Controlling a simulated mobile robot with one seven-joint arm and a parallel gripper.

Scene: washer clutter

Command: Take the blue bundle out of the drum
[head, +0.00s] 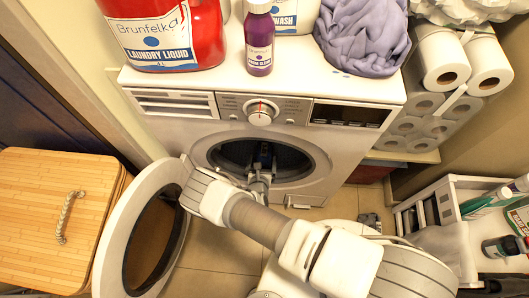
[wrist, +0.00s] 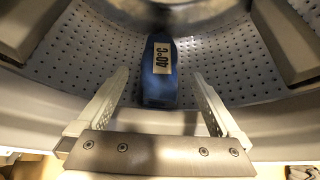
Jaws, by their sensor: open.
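The blue bundle (wrist: 159,85) lies on the perforated floor of the drum (wrist: 100,50) in the wrist view, with a pale "40°C" label on its upper part. My gripper (wrist: 162,92) is open, with one finger on each side of the bundle's near part and gaps between finger and cloth. In the head view my gripper (head: 262,172) reaches through the round door opening into the drum (head: 290,158), and a bit of blue shows at its tip. The washer door (head: 118,238) stands open at the left.
The washer (head: 190,110) carries a red laundry liquid jug (head: 175,35), a purple bottle (head: 259,40) and a lilac cloth heap (head: 362,35) on top. A wooden hamper (head: 60,215) stands at the left. Paper rolls (head: 445,65) and a white cart (head: 450,200) are at the right.

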